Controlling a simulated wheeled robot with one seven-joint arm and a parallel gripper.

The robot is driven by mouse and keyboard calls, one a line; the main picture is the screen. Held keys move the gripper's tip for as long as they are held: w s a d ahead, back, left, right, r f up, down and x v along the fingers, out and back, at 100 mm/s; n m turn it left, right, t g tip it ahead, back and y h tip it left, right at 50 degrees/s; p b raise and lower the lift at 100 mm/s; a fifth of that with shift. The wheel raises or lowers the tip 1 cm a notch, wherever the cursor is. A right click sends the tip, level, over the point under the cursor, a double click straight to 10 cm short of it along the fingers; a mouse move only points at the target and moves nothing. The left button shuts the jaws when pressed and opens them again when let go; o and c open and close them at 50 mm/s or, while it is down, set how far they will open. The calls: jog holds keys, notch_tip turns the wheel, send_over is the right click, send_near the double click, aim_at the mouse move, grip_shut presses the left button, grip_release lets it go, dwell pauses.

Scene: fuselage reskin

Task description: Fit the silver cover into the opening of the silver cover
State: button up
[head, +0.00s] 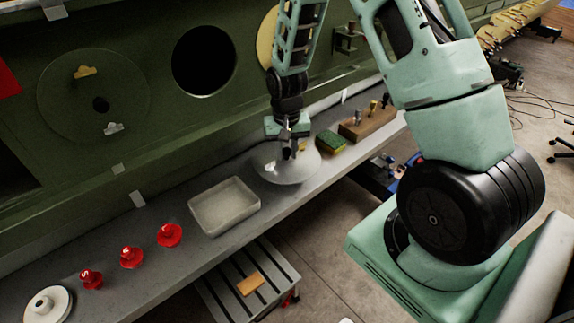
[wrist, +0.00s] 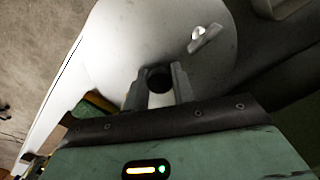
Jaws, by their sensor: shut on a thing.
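The silver cover (head: 272,172) is a round, pale metal disc on the grey ledge, below my gripper (head: 287,150). My gripper points down and is shut on the cover near its middle. In the wrist view the cover (wrist: 115,50) fills much of the picture, with a small silver latch (wrist: 205,40) on its face. A dark round spot shows between the fingers (wrist: 158,80). I cannot tell whether the cover touches the ledge. A round dark opening (head: 203,60) is in the green fuselage wall, left of my arm. No label shows which cover it belongs to.
A green round cover (head: 70,88) with two latches is left of the opening. A yellowish disc (head: 266,38) is partly behind my arm. The ledge (head: 150,243) holds a tray (head: 226,206), red knobs (head: 131,257), a sponge (head: 331,142) and a wooden block (head: 367,124).

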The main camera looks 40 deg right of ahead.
jog(key=shift+r, duration=0.45)
jog(key=shift+r+p, duration=1.45)
jog(key=shift+r, duration=0.05)
jog(key=shift+s+f, duration=0.1)
